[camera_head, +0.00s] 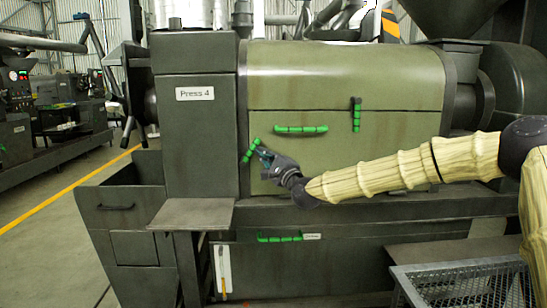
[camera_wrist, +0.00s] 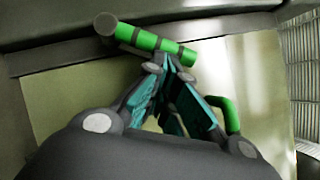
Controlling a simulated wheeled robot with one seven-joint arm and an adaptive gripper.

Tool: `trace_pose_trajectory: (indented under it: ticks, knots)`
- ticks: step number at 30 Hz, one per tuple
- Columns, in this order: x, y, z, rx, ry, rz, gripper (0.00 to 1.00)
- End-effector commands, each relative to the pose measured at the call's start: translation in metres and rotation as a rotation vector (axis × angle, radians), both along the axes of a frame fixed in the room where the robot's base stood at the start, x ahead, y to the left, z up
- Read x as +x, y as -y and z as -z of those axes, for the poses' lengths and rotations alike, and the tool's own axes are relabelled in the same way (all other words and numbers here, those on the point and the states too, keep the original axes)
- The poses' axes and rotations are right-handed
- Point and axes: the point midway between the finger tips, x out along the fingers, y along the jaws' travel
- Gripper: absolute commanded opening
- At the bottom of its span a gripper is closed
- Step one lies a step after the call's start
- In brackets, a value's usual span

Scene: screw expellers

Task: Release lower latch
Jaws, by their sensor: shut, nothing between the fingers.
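Press 4 has a green-gripped latch (camera_head: 250,150) at the left edge of its olive door, tilted with its top to the right. A second green-gripped latch (camera_head: 356,114) stands upright at the door's upper right. My gripper (camera_head: 262,152) is shut, its fingertips right at the tilted latch. In the wrist view the fingertips (camera_wrist: 170,62) meet at the latch's green handle (camera_wrist: 160,45), overlapping it in the picture; I cannot tell whether they touch. Nothing shows between the fingers.
A horizontal green handle (camera_head: 301,129) is on the olive door (camera_head: 345,85), and another green handle (camera_head: 280,238) is on a panel below. A grey ledge (camera_head: 192,213) juts out at lower left. A wire mesh basket (camera_head: 465,283) stands at lower right. Floor is open at left.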

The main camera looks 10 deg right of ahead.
Motion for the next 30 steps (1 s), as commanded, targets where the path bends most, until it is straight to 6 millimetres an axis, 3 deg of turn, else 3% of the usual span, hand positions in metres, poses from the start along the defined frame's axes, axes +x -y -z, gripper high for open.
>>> trace_pose_trajectory:
  ticks: [1, 4, 15, 30]
  knots:
    - [0.0, -0.001, -0.01, -0.043, -0.005, 0.0, 0.0]
    - [0.001, -0.005, -0.016, -0.132, -0.019, 0.002, 0.0]
    - [0.003, -0.02, -0.029, -0.4, -0.06, 0.001, 0.0]
    - [0.004, -0.027, -0.03, -0.521, -0.078, 0.002, 0.0]
